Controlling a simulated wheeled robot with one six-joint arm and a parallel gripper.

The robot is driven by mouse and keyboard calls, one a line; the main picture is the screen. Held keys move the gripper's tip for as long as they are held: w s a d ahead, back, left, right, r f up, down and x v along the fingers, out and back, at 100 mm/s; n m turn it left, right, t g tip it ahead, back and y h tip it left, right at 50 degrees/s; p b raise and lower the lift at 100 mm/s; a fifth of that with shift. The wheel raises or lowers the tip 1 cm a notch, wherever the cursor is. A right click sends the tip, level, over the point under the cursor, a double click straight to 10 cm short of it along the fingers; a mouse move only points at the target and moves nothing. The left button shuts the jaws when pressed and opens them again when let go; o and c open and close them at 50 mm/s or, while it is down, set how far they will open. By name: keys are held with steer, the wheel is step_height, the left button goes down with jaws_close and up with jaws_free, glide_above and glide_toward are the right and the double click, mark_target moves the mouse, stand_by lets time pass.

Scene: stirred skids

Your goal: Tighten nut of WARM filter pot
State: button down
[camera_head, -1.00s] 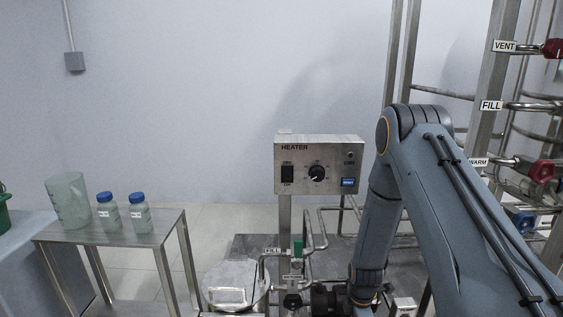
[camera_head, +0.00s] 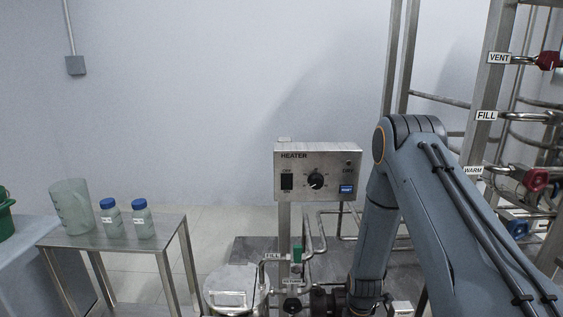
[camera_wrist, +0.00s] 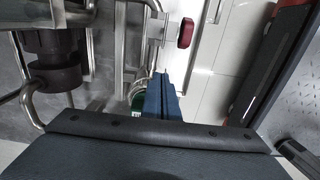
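A WARM label (camera_head: 473,171) hangs on the rack at the right of the head view, with a red-handled valve (camera_head: 535,180) beside it. I cannot make out the WARM filter pot or its nut for certain in either view. In the wrist view, the blue fingers of my gripper (camera_wrist: 158,82) lie side by side and look shut, with nothing visible between them. They point at the pipework and partly cover a green part (camera_wrist: 138,98). My gripper is hidden in the head view, where my arm drops past the bottom edge.
A heater box (camera_head: 318,172) stands mid-view above pipes and a lidded vessel (camera_head: 235,277). A steel table (camera_head: 150,243) with bottles and a jug is at left. In the wrist view, a red handle (camera_wrist: 186,33) sits beyond my fingers and a dark round fitting (camera_wrist: 50,65) is at left.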

steer(key=shift+s, duration=0.15)
stand_by(0.5)
steer(key=shift+s+d+p, duration=0.1)
steer(key=shift+d+p, duration=0.15)
steer(key=shift+p, duration=0.1)
step_height(320, 180, up, 6)
steer(key=p, duration=0.4)
